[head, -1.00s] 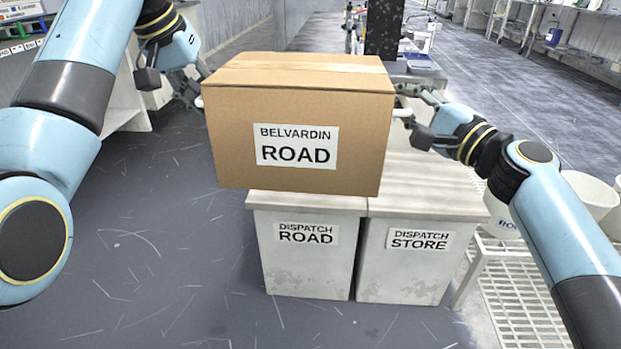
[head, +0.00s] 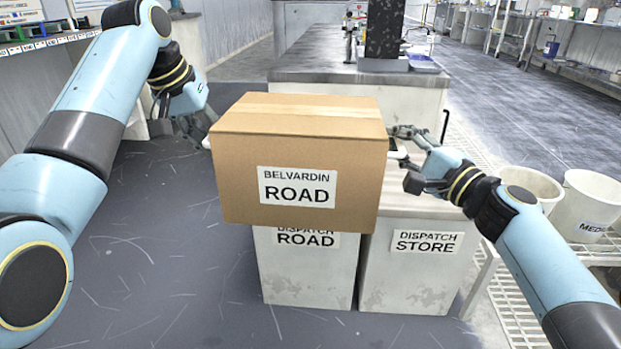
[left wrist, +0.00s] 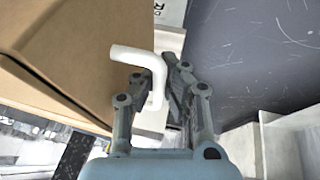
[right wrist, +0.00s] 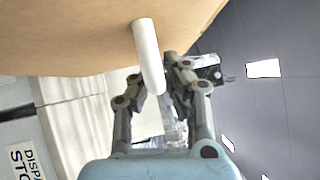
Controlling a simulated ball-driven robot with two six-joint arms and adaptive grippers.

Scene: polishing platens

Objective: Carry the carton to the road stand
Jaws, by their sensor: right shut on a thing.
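The carton (head: 295,160) is a brown box with a BELVARDIN ROAD label, held level between my two arms. My left gripper (left wrist: 157,80) is shut on the white handle (left wrist: 140,57) at the carton's left side. My right gripper (right wrist: 158,82) is shut on the white handle (right wrist: 148,55) at its right side. The road stand (head: 308,275), a pale block labelled DISPATCH ROAD, is below the carton in the head view. The carton hides its top and part of its label. I cannot tell whether they touch.
The DISPATCH STORE stand (head: 410,275) is directly right of the road stand. White bins (head: 592,205) stand on a grated rack (head: 515,285) at the right. A counter (head: 300,65) is behind. Open floor (head: 150,280) lies to the left.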

